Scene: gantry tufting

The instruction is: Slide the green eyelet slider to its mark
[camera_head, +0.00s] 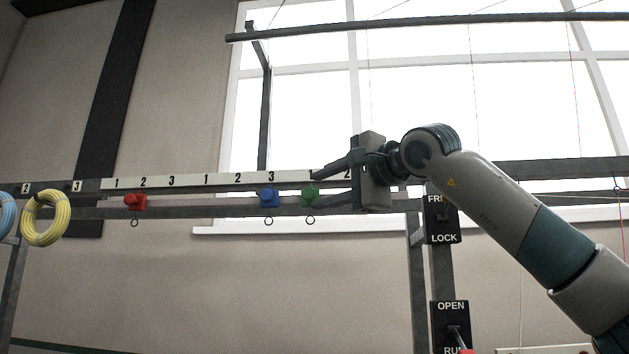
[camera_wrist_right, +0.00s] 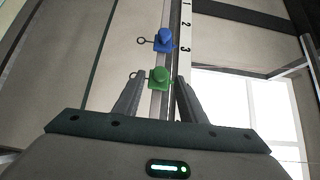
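The green eyelet slider (camera_head: 310,196) sits on the dark rail, with its ring hanging below, close to a "1" on the white number strip (camera_head: 222,181). It also shows in the right wrist view (camera_wrist_right: 159,77), with its ring to the left. My right gripper (camera_head: 319,184) reaches in from the right. In the wrist view its fingers (camera_wrist_right: 157,84) stand open, one on each side of the green slider, with a gap visible at each side. Part of the strip is hidden behind the gripper. My left gripper is not in view.
The blue slider (camera_head: 269,197) is close on the left of the green one, under a "3". The red slider (camera_head: 135,202) is further left. Yellow (camera_head: 45,219) and blue coils hang at far left. Switch plates marked LOCK (camera_head: 443,238) and OPEN (camera_head: 451,306) are below right.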

